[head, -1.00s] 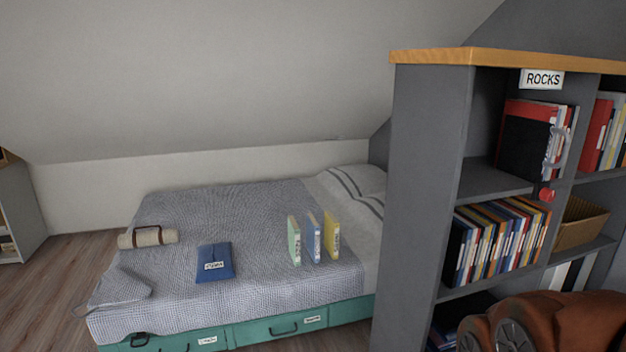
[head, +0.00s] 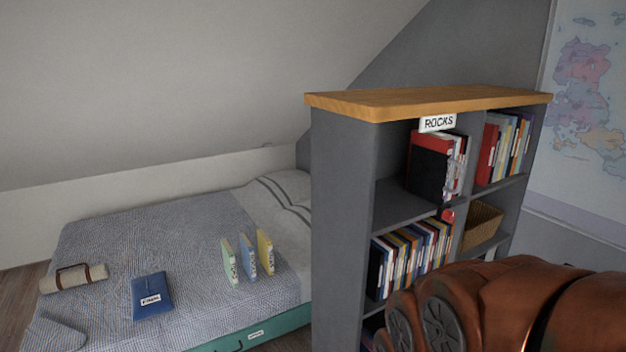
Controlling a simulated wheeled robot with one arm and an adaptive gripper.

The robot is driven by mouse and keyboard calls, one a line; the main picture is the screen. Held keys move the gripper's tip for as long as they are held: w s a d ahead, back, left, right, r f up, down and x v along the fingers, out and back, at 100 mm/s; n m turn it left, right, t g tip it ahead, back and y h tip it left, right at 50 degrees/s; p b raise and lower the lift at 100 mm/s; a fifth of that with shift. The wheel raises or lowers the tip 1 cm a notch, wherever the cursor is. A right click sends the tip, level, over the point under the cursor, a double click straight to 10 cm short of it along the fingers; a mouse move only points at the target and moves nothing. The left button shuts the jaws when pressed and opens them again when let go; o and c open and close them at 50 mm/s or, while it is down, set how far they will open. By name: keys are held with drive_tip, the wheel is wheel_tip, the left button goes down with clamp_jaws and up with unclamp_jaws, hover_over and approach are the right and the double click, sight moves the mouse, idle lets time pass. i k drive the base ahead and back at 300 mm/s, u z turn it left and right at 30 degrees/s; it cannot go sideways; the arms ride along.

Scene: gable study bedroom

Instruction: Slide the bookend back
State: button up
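A black upright panel (head: 428,176), which looks like the bookend, stands in the top left compartment of the grey bookcase (head: 340,200), under the ROCKS sign (head: 437,123). A red book (head: 424,143) and several pale books are right behind and beside it. Bare shelf shows to its left. A small grey shape at the books' front edge is too small to make out. My gripper is not in view; only my copper arm shows at the lower right, in front of the bookcase's lower part.
A red knob (head: 448,215) sits at the shelf edge below. The compartment beneath holds a row of books (head: 412,255); a basket (head: 482,225) is to its right. On the bed, green (head: 229,262), blue (head: 248,258) and yellow (head: 265,252) books stand near a blue pouch (head: 151,296).

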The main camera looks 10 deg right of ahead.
sight(428, 173)
drive_tip(key=u, duration=0.15)
drive_tip(key=k, duration=0.45)
drive_tip(key=z, duration=0.95)
drive_tip(key=i, duration=1)
drive_tip(key=u, duration=0.7)
